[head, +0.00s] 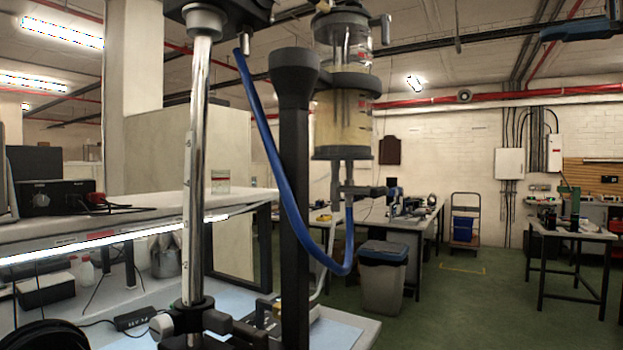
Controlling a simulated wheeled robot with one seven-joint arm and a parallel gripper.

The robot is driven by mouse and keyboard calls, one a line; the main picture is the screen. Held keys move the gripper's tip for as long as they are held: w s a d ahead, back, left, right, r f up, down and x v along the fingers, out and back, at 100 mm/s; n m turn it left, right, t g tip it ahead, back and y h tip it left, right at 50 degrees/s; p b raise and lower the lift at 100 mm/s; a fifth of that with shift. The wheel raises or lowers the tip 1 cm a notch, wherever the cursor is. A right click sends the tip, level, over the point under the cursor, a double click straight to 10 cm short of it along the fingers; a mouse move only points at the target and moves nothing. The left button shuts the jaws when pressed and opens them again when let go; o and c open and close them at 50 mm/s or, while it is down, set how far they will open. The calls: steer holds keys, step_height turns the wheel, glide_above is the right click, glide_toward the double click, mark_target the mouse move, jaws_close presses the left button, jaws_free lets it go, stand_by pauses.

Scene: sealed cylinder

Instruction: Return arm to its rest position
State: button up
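A sealed glass cylinder (345,112) with dark end caps stands upright, high in the middle of the head view. Its lower section looks yellowish. A blue hose (272,160) hangs in a loop from the black fitting at the top down to below the cylinder. A chrome rod (197,150) stands upright to the left, with a black clamp (195,322) at its foot. I cannot see my gripper or make out my arm with certainty.
A workbench (130,312) with a raised shelf (150,208) fills the lower left. A small jar (220,181) and a black device (52,197) stand on the shelf. A grey bin (382,282) stands behind. Green floor (470,310) is clear at right, before another table (572,233).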

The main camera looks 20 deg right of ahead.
steer(key=w+f+m+t+h, duration=0.2)
steer(key=w+f, duration=0.5)
steer(key=f, duration=0.6)
steer(key=w+f+m+t+h, duration=0.25)
steer(key=w+f, duration=0.55)
steer(key=f, duration=0.5)
steer(key=s+a+f+m+g+h, duration=0.1)
steer(key=a+f+h, duration=0.25)
steer(key=f, duration=0.95)
steer(key=s+a+f+g+h, duration=0.15)
steer(key=a+f, duration=0.25)
steer(key=f, duration=1)
steer(key=s+a+f+n+g+h, duration=0.1)
steer(key=s+a+f+n+h, duration=0.1)
steer(key=s+a+f, duration=0.45)
steer(key=s+a+f+n+h, duration=0.2)
steer(key=s+a+f, duration=0.2)
steer(key=s+f, duration=0.5)
steer(key=s+a+r+n, duration=0.1)
steer(key=s+a+n, duration=0.2)
steer(key=s, duration=0.5)
steer(key=s+a+r+n+y, duration=0.1)
steer(key=s+a+r+n, duration=0.1)
steer(key=s+n, duration=0.3)
steer(key=s+a+r+n+y, duration=0.1)
steer(key=s+a+r+n, duration=0.1)
steer(key=s, duration=0.9)
steer(key=shift+s+a+n+g, duration=0.3)
steer(key=shift+s+a+n, duration=0.1)
steer(key=shift+a+n, duration=0.55)
